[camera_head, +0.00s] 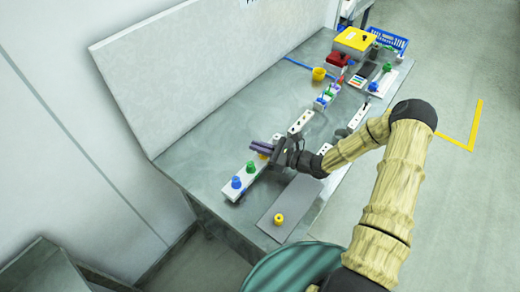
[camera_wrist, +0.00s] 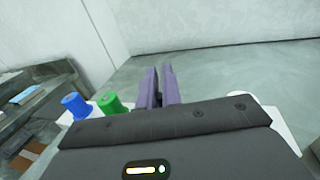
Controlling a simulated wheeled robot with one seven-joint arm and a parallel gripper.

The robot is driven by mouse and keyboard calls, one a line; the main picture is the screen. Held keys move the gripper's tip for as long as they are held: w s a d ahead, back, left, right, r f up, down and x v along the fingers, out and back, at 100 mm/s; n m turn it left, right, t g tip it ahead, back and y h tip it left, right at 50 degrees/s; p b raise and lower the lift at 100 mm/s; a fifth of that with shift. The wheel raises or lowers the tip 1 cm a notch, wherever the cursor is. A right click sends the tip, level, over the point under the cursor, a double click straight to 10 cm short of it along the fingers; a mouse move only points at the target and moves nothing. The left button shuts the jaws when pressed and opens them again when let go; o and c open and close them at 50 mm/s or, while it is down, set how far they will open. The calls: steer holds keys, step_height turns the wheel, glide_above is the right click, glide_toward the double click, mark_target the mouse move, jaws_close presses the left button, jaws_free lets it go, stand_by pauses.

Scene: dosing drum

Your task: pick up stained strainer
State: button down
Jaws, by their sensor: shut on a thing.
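My gripper (camera_head: 257,147) is over the white strip block (camera_head: 228,191) near the front of the bench, its purple fingers pointing left. The fingers also show in the wrist view (camera_wrist: 160,75), close together with a narrow gap. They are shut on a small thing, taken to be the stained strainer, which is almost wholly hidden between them. Stains cannot be made out.
A grey mat (camera_head: 293,201) bears a yellow piece (camera_head: 279,219). A yellow cup (camera_head: 319,74) stands farther back.

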step_height(320, 180, up, 9)
steer(key=b, duration=0.1)
steer(key=shift+r, duration=0.1)
stand_by(0.6)
